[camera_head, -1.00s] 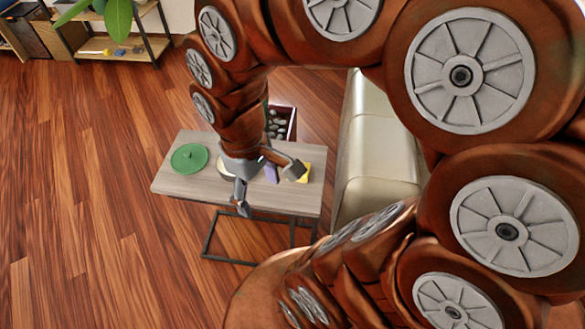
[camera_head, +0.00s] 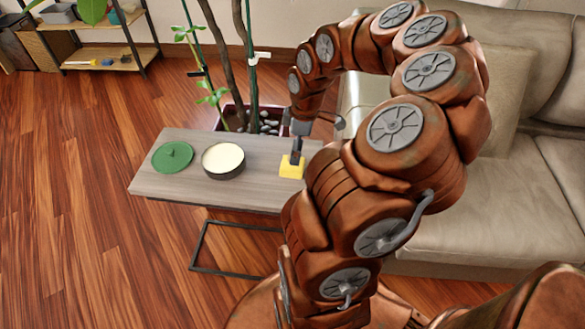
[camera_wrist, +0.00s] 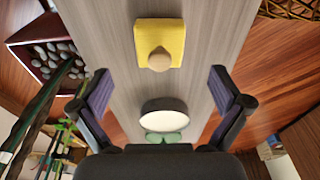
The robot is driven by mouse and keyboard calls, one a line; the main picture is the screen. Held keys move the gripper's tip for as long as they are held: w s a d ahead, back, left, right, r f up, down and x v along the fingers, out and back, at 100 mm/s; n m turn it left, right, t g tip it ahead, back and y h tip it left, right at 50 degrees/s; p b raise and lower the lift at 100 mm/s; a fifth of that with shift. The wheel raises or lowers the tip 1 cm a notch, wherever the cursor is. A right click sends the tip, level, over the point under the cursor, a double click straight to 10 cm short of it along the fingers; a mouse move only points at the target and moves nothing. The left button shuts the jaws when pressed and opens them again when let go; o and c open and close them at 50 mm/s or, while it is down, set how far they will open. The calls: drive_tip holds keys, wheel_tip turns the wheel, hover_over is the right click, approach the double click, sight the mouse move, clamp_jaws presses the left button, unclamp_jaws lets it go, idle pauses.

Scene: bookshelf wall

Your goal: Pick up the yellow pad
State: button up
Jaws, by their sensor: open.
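The yellow pad (camera_head: 290,172) lies at the right part of the grey wooden table (camera_head: 165,187) in the head view. In the wrist view the yellow pad (camera_wrist: 147,36) is near the top, beyond the fingertips, with a rounded tan knob (camera_wrist: 159,60) on it. My gripper (camera_head: 317,140) is above and beside the pad in the head view, where one finger overlaps it. In the wrist view my gripper (camera_wrist: 162,92) has its dark fingers spread wide, with nothing between them touching either one. Whether a finger touches the pad is not clear.
A round dark tin with a cream top (camera_head: 223,159) and a green lid (camera_head: 172,157) are on the table left of the pad. A planter of stones (camera_head: 268,123) with stems stands behind. A beige sofa (camera_head: 450,220) is to the right.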

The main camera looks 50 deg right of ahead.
drive_tip(key=shift+w+a+f, duration=0.1)
drive_tip(key=shift+w+f, duration=0.1)
drive_tip(key=shift+f, duration=0.9)
drive_tip(key=shift+w+a+f, duration=0.15)
drive_tip(key=shift+f, duration=1)
drive_tip(key=shift+w+a+f, duration=0.1)
drive_tip(key=shift+w+f, duration=0.1)
drive_tip(key=shift+f, duration=0.9)
drive_tip(key=c, duration=1.2)
drive_tip(key=shift+r, duration=1.85)
drive_tip(key=s+a, duration=0.2)
drive_tip(key=a, duration=0.1)
drive_tip(key=s+a+b, duration=0.1)
drive_tip(key=s+a, duration=0.2)
drive_tip(key=a, duration=0.1)
drive_tip(key=s+a+r+b, duration=0.1)
drive_tip(key=s+a, duration=0.1)
drive_tip(key=a, duration=0.2)
drive_tip(key=shift+s, duration=0.25)
drive_tip(key=shift+s+a+r+b, duration=0.1)
drive_tip(key=shift+s+a+b, duration=0.4)
drive_tip(key=shift+b, duration=0.4)
drive_tip(key=shift+s+a+r+b, duration=0.1)
drive_tip(key=shift+s+a+b, duration=0.15)
drive_tip(key=shift+a+b, duration=0.5)
drive_tip(key=shift+d, duration=0.1)
